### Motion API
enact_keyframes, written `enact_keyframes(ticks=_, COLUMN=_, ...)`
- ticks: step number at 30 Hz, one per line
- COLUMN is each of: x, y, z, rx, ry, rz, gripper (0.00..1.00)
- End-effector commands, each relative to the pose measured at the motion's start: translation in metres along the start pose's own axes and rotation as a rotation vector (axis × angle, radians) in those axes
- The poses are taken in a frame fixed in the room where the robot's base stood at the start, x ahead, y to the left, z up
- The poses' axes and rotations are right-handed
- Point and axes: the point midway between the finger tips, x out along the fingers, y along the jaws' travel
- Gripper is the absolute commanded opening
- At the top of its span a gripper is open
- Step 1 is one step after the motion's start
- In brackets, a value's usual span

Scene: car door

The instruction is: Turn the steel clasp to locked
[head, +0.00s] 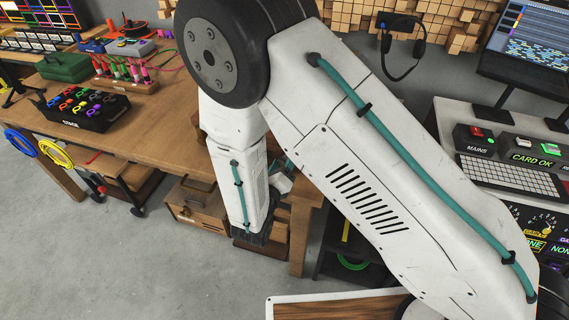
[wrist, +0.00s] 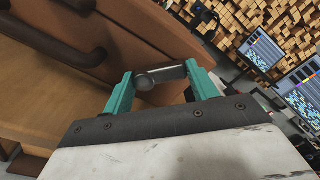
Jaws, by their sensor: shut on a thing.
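The steel clasp (wrist: 164,74) is a short grey bar with a rounded end, on the edge of a brown case (wrist: 150,30) in the wrist view. My gripper (wrist: 161,84) has its two teal fingers on either side of the clasp and is shut on it. The bar lies almost level across the picture between the fingers. I cannot tell from its angle whether it is locked. In the head view my arm hides the clasp and the fingers.
A dark handle (wrist: 80,50) stands out from the case, left of the fingers. In the head view a wooden bench (head: 150,115) holds a black cable box (head: 85,108). A brown case (head: 197,205) sits below it. The grey floor (head: 110,260) in front is clear.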

Motion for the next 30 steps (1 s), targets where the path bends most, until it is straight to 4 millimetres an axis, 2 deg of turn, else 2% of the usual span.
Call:
enact_keyframes(ticks=18, x=-0.001, y=0.004, z=0.010, rx=-0.553, ry=-0.001, rz=0.001, gripper=0.35)
enact_keyframes(ticks=30, x=-0.001, y=0.007, z=0.013, rx=-0.741, ry=-0.001, rz=0.001, gripper=0.35)
